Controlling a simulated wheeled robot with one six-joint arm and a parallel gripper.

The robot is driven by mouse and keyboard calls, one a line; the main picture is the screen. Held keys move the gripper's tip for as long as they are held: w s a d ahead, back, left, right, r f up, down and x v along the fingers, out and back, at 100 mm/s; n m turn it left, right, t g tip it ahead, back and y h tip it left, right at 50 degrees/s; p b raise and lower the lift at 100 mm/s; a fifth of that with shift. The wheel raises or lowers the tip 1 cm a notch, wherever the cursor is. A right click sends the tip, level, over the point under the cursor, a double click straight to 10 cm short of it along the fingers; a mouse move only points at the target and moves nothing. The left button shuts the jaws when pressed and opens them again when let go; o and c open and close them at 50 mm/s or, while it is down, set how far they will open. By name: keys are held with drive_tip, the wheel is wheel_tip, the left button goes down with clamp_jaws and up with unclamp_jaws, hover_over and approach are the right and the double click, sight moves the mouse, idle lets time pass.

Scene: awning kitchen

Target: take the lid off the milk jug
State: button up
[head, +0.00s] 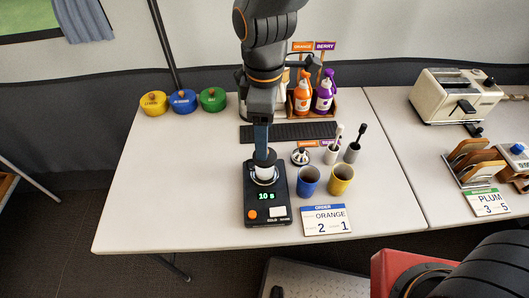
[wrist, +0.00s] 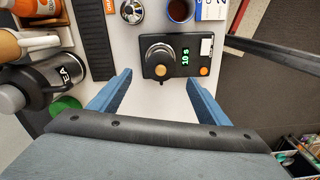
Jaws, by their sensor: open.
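A small jug (head: 265,174) stands on a black device (head: 252,207) whose display reads "10 s". I cannot tell the exact height gap. Another round metal piece with a dark knob (head: 300,157) sits to the right of the jug.
A blue cup (head: 308,181), a yellow cup (head: 341,180) and an order card (head: 326,220) stand close on the right. A dark mat (head: 315,131) and bottles (head: 303,94) are behind. A steel tea flask (wrist: 50,82) is at the wrist view's left.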

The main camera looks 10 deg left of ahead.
drive_tip(key=shift+s+f+p, duration=0.1)
drive_tip(key=shift+f+p, duration=0.7)
drive_tip(key=shift+f, duration=2)
drive_tip(key=c, duration=1.1)
